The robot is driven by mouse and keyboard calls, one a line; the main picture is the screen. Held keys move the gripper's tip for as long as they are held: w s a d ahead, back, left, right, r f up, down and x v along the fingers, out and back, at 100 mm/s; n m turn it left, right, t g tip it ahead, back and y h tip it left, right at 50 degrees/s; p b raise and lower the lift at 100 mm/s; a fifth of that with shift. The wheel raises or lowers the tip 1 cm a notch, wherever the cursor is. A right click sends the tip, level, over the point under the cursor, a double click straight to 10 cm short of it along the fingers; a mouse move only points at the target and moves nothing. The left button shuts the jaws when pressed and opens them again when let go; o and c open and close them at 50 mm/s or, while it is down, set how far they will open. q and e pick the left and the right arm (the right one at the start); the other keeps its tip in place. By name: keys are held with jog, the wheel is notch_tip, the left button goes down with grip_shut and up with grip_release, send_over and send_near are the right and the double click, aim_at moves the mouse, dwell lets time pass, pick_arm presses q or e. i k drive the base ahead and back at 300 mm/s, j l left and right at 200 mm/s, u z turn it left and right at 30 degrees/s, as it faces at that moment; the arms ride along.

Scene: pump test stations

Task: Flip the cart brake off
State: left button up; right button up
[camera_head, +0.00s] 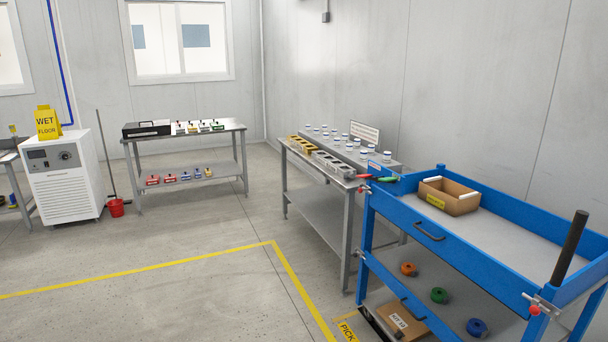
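The blue cart (480,258) stands at the right, cut off by the picture's right and bottom edges. A thick dark upright bar (571,248) rises at its near right end. A small metal fitting with a red knob (536,310) sits on the cart's near corner post. Similar small red-tipped fittings show on the far corner post, one high (362,189) and one lower (361,255). No part is labelled as the brake, and I cannot tell which one it is or how it is set. The cart's wheels are out of view. Neither of my grippers is in view.
The cart carries a cardboard box (449,196) on top and coloured rolls (439,295) below. A grey steel table (320,201) stands behind it. A workbench (190,144) and white cabinet (66,181) stand further back. Floor inside the yellow line (140,280) is clear.

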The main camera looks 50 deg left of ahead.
aim_at(390, 180)
jog(key=u, duration=1.05)
jog(key=i+j, duration=0.25)
jog(key=i, duration=0.2)
jog(key=i+j, duration=0.2)
jog(key=i, duration=0.2)
jog(key=i+j, duration=0.25)
jog(key=i, duration=0.2)
jog(key=i+j, duration=0.2)
jog(key=i, duration=0.25)
jog(key=i+j, duration=0.25)
jog(key=i, duration=0.2)
